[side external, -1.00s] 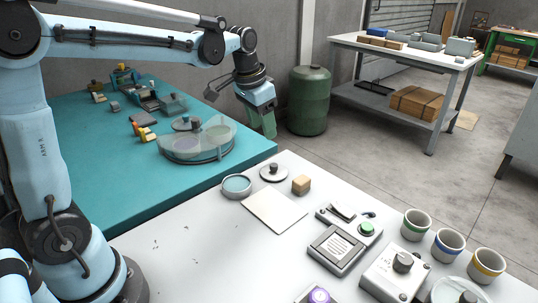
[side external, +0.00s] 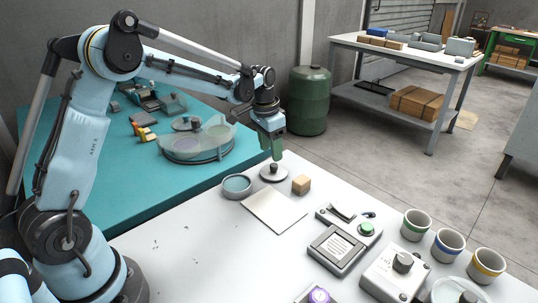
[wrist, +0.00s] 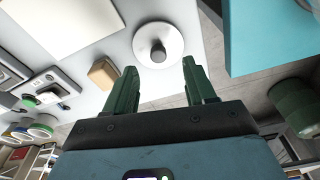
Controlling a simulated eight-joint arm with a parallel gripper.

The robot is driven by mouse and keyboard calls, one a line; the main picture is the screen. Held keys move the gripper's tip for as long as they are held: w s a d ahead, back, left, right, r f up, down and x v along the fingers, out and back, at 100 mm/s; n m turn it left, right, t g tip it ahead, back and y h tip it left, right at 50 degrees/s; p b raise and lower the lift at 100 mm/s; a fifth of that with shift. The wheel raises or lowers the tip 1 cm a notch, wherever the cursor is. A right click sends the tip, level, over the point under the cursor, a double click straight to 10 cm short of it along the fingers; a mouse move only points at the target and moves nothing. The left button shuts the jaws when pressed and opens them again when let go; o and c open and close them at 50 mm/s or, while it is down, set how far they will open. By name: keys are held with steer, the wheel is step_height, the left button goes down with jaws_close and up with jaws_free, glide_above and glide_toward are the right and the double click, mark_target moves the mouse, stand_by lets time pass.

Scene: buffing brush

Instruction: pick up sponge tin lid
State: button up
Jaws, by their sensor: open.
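The sponge tin lid (side external: 273,173) is a round pale disc with a dark knob, lying flat on the white table near its back edge. In the wrist view the lid (wrist: 145,52) is seen from above, ahead of the fingers and between their lines. The round tin (side external: 236,186) with a teal inside stands open to the left of the lid. My gripper (side external: 275,152) is just above the lid, pointing down. In the wrist view my gripper (wrist: 158,75) has its green fingers spread with nothing between them.
A wooden block (side external: 301,184) sits close to the right of the lid. A pale flat plate (side external: 273,211) lies in front. A teal table (side external: 75,180) with a round clear-covered fixture (side external: 197,145) is to the left. Several cups (side external: 449,245) stand further right.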

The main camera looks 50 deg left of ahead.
mark_target(274, 164)
steer(key=shift+w+d+f, duration=0.1)
steer(key=shift+w+f, duration=0.1)
steer(key=shift+f, duration=1.1)
steer(key=shift+w+d+f, duration=0.1)
steer(key=shift+w+f, duration=0.05)
steer(key=shift+f, duration=1.15)
jaws_close()
